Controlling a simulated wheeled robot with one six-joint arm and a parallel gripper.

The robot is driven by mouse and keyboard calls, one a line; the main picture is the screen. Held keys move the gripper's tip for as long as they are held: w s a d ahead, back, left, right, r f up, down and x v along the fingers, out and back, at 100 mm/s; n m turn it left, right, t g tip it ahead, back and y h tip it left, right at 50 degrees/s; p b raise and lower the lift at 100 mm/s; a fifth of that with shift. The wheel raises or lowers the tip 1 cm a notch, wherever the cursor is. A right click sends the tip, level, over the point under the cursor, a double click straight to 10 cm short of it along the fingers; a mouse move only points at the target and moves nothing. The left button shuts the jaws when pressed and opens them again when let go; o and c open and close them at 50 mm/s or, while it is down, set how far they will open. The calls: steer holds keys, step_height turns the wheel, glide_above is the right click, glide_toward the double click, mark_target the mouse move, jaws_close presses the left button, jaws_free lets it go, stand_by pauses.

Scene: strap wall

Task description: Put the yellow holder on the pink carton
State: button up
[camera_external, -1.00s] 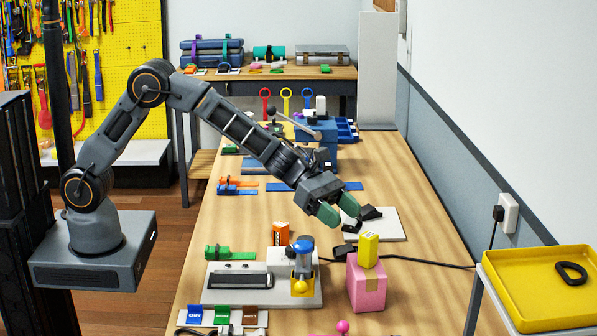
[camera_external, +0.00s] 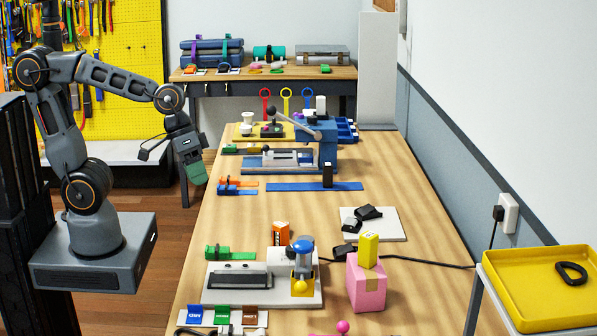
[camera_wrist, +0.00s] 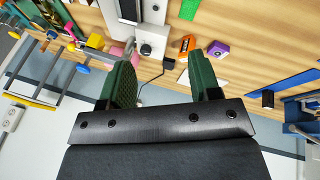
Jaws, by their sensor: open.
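The pink carton (camera_external: 366,288) stands on the near right part of the workbench, with a tan strip on its front. The yellow holder (camera_external: 368,250), a small upright yellow block, stands on the carton's top and touches nothing else. My gripper (camera_external: 196,174) has green fingers and hangs at the left, beyond the bench's left edge, far from the carton. In the wrist view my gripper (camera_wrist: 161,78) is open with nothing between its fingers. A pink shape (camera_wrist: 118,50) and a yellow shape (camera_wrist: 95,42) show small beside the left finger.
A grey fixture with a blue-topped post (camera_external: 303,262) stands left of the carton, near an orange box (camera_external: 281,233). A white board (camera_external: 390,226) with black pieces lies behind it. A yellow tray (camera_external: 530,285) is at the right. The bench middle is largely clear.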

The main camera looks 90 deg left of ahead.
steer(key=s+a+m+y, duration=0.1)
steer(key=s+a+m, duration=0.1)
steer(key=s, duration=0.1)
steer(key=s+a+m+y, duration=0.1)
steer(key=a, duration=0.1)
steer(key=shift+s+f+m+y, duration=0.15)
steer(key=shift+f+m+y, duration=0.15)
steer(key=shift+f, duration=0.1)
stand_by(0.8)
